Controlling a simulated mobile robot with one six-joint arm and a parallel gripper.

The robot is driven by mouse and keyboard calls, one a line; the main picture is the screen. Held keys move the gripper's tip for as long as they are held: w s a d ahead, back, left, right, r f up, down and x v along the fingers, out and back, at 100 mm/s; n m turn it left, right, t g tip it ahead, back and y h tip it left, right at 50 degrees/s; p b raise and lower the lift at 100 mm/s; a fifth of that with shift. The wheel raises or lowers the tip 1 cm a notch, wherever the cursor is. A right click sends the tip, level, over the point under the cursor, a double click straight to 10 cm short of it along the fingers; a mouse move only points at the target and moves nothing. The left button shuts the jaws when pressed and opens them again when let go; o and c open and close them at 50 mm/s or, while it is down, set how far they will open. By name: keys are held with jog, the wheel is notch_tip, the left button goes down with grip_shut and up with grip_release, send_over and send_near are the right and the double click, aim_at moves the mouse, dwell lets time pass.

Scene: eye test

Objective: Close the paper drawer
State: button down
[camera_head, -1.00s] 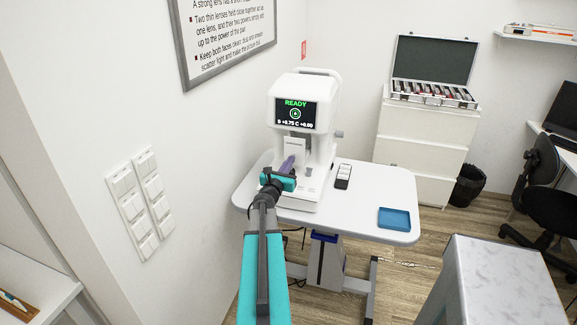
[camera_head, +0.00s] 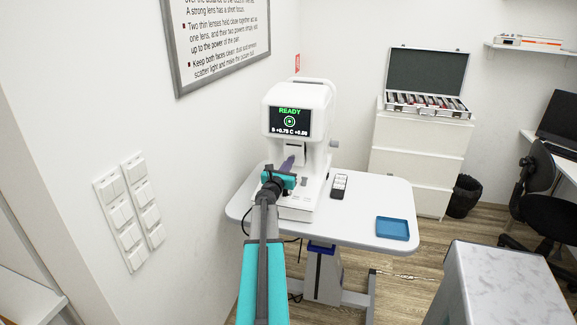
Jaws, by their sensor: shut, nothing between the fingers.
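The white eye-test machine (camera_head: 318,128) stands at the back left of the table, its screen reading READY. My gripper (camera_head: 288,163) is at the front of the machine, below the screen, with its dark fingers pointing towards it. It appears shut, with nothing seen in it. A small pale panel (camera_head: 297,150) shows just behind the fingertips; I cannot tell whether it is the paper drawer. My arm and gripper hide part of the machine's lower front. Whether the fingers touch the machine is not clear.
The white table (camera_head: 352,222) also bears a small white-topped block (camera_head: 339,184) and a blue tray (camera_head: 392,229). A wall lies close on the left. A white cabinet (camera_head: 414,158) with an open lens case (camera_head: 427,104) stands behind, and a marble-topped unit (camera_head: 508,285) at the front right.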

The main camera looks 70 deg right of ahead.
jog(key=shift+a, duration=0.15)
jog(key=shift+a+f+b, duration=0.2)
jog(key=shift+a+b, duration=0.7)
jog(key=shift+a, duration=1.05)
jog(key=a+b, duration=0.2)
jog(key=a, duration=0.7)
jog(key=shift+a+f, duration=0.2)
jog(key=shift+a, duration=0.2)
jog(key=c, duration=2.5)
grip_release()
